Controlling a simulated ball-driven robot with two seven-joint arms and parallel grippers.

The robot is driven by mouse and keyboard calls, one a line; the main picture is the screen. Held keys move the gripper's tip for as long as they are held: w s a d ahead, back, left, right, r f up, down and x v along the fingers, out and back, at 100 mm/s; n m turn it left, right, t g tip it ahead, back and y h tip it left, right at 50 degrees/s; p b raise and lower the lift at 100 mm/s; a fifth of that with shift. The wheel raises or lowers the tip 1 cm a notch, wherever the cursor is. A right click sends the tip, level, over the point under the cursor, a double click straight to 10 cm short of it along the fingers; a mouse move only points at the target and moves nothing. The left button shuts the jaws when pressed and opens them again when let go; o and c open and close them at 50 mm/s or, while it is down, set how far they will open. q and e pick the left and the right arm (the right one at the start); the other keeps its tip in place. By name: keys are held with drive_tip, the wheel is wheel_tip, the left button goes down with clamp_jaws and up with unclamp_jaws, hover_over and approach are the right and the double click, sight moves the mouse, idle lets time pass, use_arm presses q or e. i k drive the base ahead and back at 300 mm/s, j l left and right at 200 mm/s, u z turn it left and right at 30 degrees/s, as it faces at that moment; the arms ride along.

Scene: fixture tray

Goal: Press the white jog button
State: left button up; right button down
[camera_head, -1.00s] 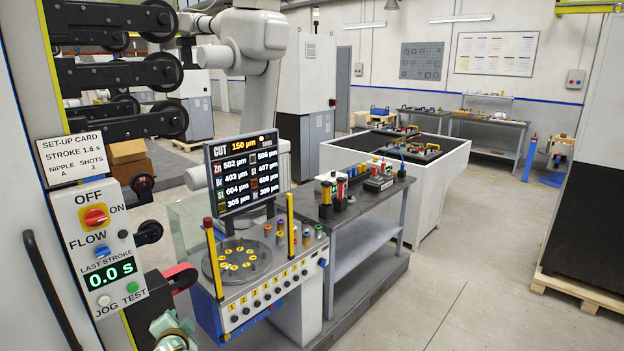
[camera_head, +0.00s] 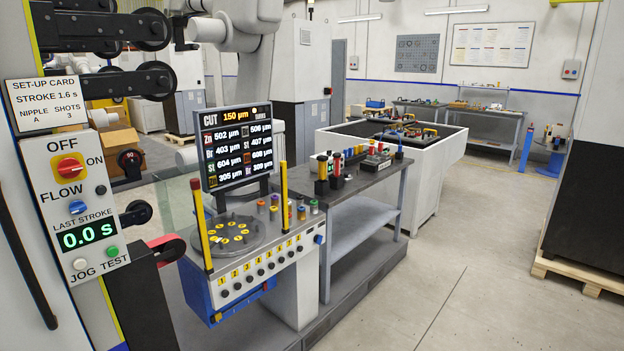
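The white jog button (camera_head: 80,264) is on the control panel (camera_head: 95,205) at the left of the head view, just above the label JOG. The green test button (camera_head: 112,250) is to its right. Nothing covers the jog button. Neither of my grippers shows in the head view.
A set-up card (camera_head: 45,103) hangs above the panel. A console (camera_head: 262,270) with a screen (camera_head: 237,146), yellow posts and a round dial plate stands right of the panel. A grey workbench (camera_head: 345,195) adjoins it. Open floor (camera_head: 450,270) lies to the right.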

sight(80, 264)
drive_tip(key=u, duration=1.3)
